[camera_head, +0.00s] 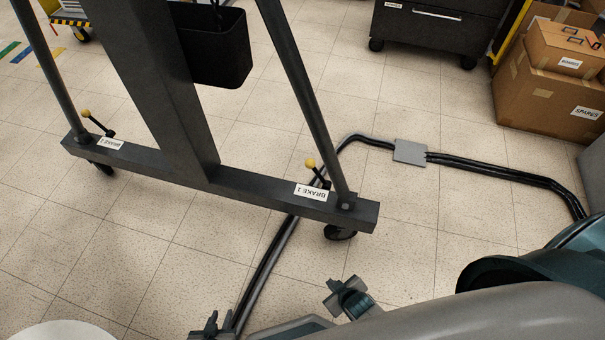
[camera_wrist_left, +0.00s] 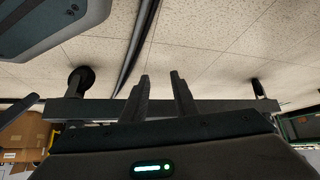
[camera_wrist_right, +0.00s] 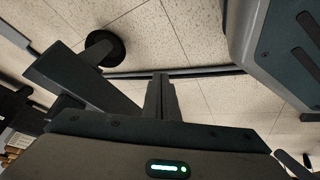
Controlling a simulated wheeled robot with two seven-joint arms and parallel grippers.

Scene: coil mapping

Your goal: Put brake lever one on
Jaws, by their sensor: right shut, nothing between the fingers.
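The brake 1 lever (camera_head: 314,169), a dark rod with a yellow knob, leans up and left from the right end of the dark frame's beam (camera_head: 255,190), beside the BRAKE 1 label (camera_head: 310,191). A caster (camera_head: 340,232) sits under that end; it also shows in the right wrist view (camera_wrist_right: 104,48). My left gripper (camera_head: 218,322) is at the bottom of the head view, open and empty, well short of the lever. My right gripper (camera_head: 334,291) is shut and empty, below the beam's right end in the picture. Neither wrist view clearly shows the lever.
A second yellow-knobbed lever (camera_head: 97,123) stands at the beam's left end by another label. Black cables (camera_head: 270,255) run over the floor through a grey cover plate (camera_head: 410,151). Cardboard boxes (camera_head: 545,95) and a dark cabinet (camera_head: 435,28) stand behind. A black bin (camera_head: 222,50) hangs on the frame.

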